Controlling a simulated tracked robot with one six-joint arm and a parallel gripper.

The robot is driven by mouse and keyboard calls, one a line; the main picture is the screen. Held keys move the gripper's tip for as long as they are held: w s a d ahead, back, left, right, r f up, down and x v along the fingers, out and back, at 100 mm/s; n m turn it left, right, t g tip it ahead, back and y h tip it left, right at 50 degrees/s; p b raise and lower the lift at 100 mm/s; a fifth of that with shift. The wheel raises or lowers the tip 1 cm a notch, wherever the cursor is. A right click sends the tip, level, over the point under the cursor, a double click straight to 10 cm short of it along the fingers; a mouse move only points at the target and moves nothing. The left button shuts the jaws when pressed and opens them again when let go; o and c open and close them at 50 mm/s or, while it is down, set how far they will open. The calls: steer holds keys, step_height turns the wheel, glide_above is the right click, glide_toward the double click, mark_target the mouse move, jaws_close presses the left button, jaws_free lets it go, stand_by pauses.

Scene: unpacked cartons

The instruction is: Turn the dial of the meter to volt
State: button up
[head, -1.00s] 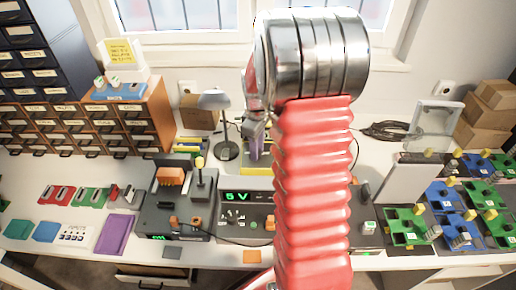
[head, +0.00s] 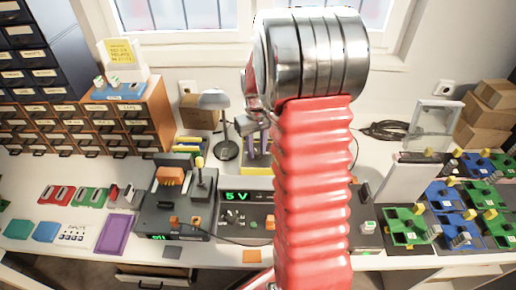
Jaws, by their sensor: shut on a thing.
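My gripper (head: 251,124) is small and partly hidden beside my red arm, above the back of the bench. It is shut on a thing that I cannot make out. A yellow object (head: 257,160) with purple in it stands below and behind it, partly covered by my arm. I cannot tell whether it is the meter. A dark panel unit (head: 262,198) with a green display reading about 5 V sits at the bench's middle, its right part hidden by my arm. No dial can be told clearly.
A grey lamp (head: 220,125) stands just left of my gripper. A dark unit with a lever (head: 190,205) stands left of the panel. Green and blue fixtures (head: 445,205) fill the right side. Drawer cabinets (head: 110,125) stand at left.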

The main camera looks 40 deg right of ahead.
mark_target(257, 152)
steer(key=m, duration=0.4)
stand_by(0.4)
steer(key=o, duration=1)
steer(key=shift+o, duration=0.2)
steer(key=shift+r, duration=0.15)
step_height(257, 152, up, 13)
steer(key=shift+r, duration=0.2)
stand_by(0.4)
